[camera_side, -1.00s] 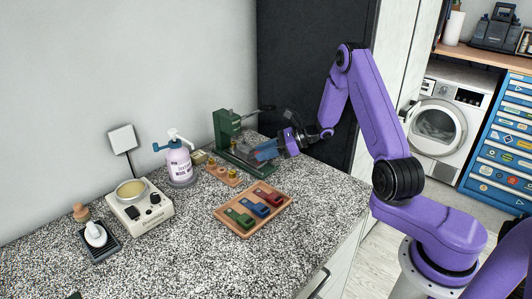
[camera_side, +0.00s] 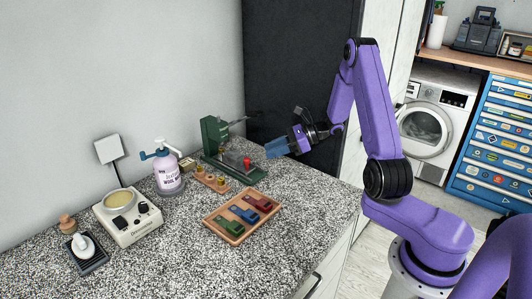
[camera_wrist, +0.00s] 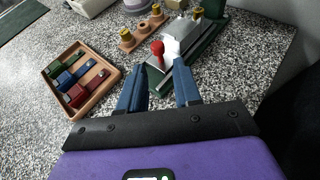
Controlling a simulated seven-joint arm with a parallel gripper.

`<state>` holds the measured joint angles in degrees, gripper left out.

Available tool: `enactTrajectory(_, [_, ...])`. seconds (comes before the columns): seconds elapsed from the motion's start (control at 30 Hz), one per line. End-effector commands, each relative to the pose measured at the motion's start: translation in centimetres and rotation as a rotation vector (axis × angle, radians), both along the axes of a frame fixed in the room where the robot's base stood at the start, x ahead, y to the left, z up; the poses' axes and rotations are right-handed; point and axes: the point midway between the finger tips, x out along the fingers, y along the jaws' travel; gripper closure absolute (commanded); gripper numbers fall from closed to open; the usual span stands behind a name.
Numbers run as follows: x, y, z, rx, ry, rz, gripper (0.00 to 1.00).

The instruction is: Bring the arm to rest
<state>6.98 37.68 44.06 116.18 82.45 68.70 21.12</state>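My gripper (camera_side: 277,149) has blue fingers and hangs in the air to the right of a green bench press (camera_side: 215,135), clear of it, in the side view. In the wrist view my gripper (camera_wrist: 158,65) shows two separated fingertips with nothing held between them. The red knob also shows in the side view (camera_side: 247,162).
A wooden tray (camera_side: 237,239) holds green, blue and red pieces in front of the press. The counter's front right is clear.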

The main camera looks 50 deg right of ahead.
Motion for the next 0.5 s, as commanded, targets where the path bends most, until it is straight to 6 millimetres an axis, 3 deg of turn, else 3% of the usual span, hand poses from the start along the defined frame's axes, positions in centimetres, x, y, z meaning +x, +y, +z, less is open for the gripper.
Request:
enactTrajectory(0.33, [-0.1,0.0,0.1,-0.001,0.000,0.004,0.67])
enactTrajectory(0.5, [-0.2,2.2,0.6,-0.038,-0.007,0.103,0.67])
